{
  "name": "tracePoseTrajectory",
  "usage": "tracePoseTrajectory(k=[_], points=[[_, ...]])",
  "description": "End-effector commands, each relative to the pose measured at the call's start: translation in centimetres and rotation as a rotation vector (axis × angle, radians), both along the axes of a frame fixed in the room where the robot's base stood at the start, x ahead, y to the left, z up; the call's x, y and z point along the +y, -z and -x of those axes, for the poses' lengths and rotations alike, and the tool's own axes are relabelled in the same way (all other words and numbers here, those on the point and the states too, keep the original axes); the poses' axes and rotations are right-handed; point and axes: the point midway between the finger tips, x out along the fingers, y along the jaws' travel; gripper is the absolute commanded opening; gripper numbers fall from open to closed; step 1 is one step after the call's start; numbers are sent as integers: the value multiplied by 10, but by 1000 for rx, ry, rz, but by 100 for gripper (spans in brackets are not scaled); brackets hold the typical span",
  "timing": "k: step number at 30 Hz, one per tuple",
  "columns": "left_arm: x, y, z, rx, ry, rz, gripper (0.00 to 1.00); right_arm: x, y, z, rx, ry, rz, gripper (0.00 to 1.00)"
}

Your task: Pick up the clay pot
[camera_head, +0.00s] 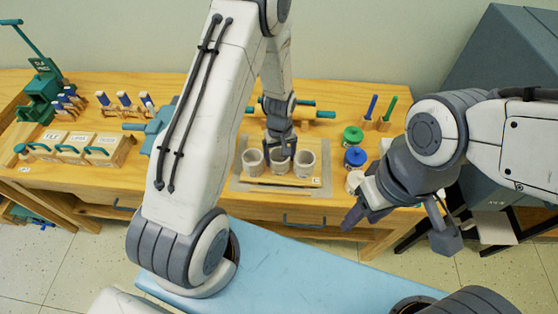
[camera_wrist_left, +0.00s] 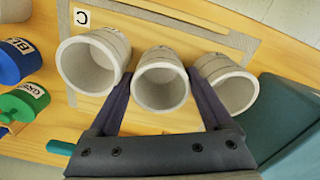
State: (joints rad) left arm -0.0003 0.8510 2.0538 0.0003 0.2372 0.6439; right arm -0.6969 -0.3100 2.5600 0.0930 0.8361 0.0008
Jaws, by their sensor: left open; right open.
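All are upright with open mouths. My left gripper (camera_head: 280,153) is open and points down at the middle pot. In the left wrist view its fingers (camera_wrist_left: 158,76) lie on either side of the middle pot (camera_wrist_left: 160,92), with a neighbouring pot beyond each finger. I cannot tell whether the fingers touch it. My right gripper (camera_head: 397,236) is open and empty near the table's front right.
Green (camera_head: 353,136) and blue (camera_head: 354,157) lidded jars stand right of the mat. Wooden boxes (camera_head: 65,147) with teal handles and upright tools are at the left. A roller (camera_head: 312,114) lies behind the pots. A grey cabinet (camera_head: 500,60) stands at the right.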

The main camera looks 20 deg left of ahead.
Motion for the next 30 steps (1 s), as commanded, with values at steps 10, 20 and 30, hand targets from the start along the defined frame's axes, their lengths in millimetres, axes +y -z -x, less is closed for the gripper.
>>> tracePoseTrajectory(k=[10, 20, 30], points=[[0, 1, 0, -1, 0, -1, 38, 0, 0, 0, 0, 0, 0, 50], [0, -1, 0, -1, 0, 0, 13, 0, 0, 0, 0, 0, 0, 50], [0, -32, -2, -6, 0, 0, 13, 0, 7, 0, 0, 0, 0, 50]])
